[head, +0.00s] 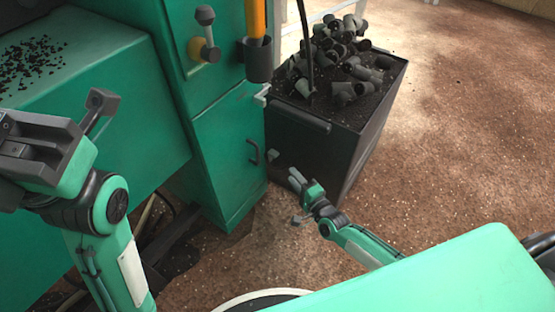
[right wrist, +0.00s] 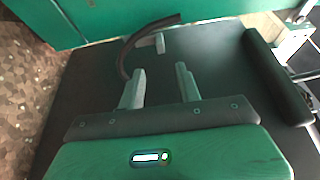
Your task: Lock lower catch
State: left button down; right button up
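A pale upper catch (head: 262,95) is higher on that edge. My right gripper (head: 294,198) is open and empty, low in front of the bin and right of the lower catch; its fingers (right wrist: 160,78) are apart, short of the grey block. My left gripper (head: 52,110) looks open and empty at far left.
A black bin (head: 325,155) full of grey pipe pieces (head: 345,60) stands right of the cabinet, with a dark bar handle (head: 298,116) on its front. The brown floor (head: 460,130) at right is clear.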

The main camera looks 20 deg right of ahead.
jog(key=b+x, duration=0.3)
jog(key=x, duration=0.6)
jog(key=shift+w, duration=0.35)
jog(key=shift+a, duration=0.15)
jog(key=shift+c, duration=0.4)
grip_shut()
